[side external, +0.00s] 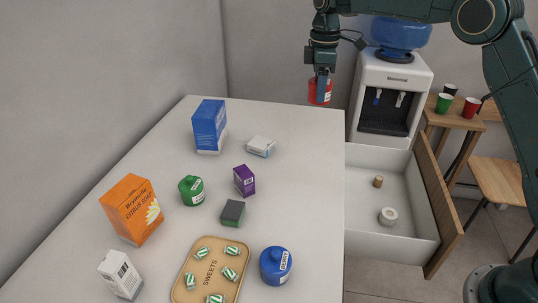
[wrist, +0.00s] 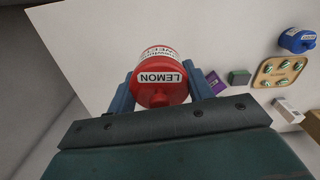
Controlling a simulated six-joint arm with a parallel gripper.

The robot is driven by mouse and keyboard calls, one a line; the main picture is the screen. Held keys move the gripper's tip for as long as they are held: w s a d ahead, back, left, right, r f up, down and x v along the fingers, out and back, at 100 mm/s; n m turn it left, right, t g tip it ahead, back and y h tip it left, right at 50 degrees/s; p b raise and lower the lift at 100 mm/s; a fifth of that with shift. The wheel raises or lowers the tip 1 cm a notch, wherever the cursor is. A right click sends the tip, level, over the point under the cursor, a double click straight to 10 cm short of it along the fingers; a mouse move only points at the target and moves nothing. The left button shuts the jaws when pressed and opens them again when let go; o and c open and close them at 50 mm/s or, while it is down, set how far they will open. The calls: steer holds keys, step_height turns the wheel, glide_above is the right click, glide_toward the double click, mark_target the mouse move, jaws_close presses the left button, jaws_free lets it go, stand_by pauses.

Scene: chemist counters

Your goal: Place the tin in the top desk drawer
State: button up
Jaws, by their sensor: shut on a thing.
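In the side external view my gripper (side external: 321,82) is shut on the red tin (side external: 313,93), raised above the far right part of the white counter. The open drawer (side external: 390,235) is at the right side of the counter, with a wooden front. It holds a white roll (side external: 388,216) and a small brown cork-like piece (side external: 378,182). The tin is behind and left of the drawer in the picture.
On the counter stand a green tin (side external: 192,190), a blue tin (side external: 275,265), a sweets tray (side external: 180,290), an orange box (side external: 131,209), a blue box (side external: 209,127) and several small boxes. A water dispenser (side external: 391,80) stands behind the drawer. The counter's far right part is clear.

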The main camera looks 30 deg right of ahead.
steer(key=shift+s+d+f, duration=0.1)
steer(key=shift+d+f, duration=0.25)
steer(key=shift+f, duration=0.15)
steer(key=s+d+f, duration=0.2)
steer(key=d+f, duration=0.3)
steer(key=f, duration=0.2)
steer(key=n, duration=0.1)
glide_above(380, 227)
steer(key=s+a, duration=0.2)
steer(key=a, duration=0.2)
step_height(380, 227, down, 16)
steer(key=shift+w+d+f, duration=0.15)
steer(key=shift+w+d, duration=0.05)
step_height(380, 227, down, 16)
steer(key=shift+f, duration=0.1)
steer(key=shift+f, duration=0.1)
steer(key=shift+f, duration=1.8)
steer(key=shift+f, duration=0.15)
